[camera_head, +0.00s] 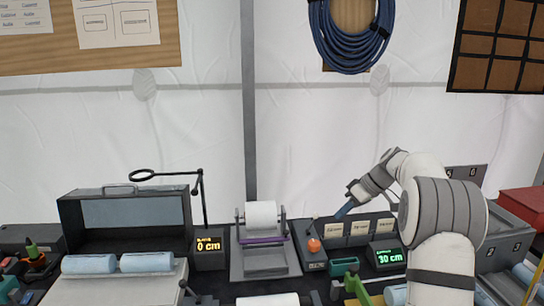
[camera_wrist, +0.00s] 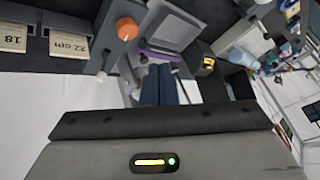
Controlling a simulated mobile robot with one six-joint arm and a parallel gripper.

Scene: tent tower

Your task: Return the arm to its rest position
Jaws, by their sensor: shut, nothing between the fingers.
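My arm (camera_head: 440,215) rises at the right in the head view and bends over to the left above the bench. My gripper (camera_head: 340,214) points down and to the left, with its blue fingers together and nothing held. In the wrist view the two fingers of my gripper (camera_wrist: 160,70) lie side by side. The fingertips are above and to the right of an orange knob (camera_head: 314,245), apart from it in the head view. The knob (camera_wrist: 126,28) also shows in the wrist view, left of the fingers.
A paper roll (camera_head: 261,214) sits in a grey stand at the centre. An open case (camera_head: 125,207) and blue rolls (camera_head: 88,264) are at the left. Displays read 0 cm (camera_head: 209,246) and 30 cm (camera_head: 389,256). A red box (camera_head: 524,201) is far right. Free air lies above the bench.

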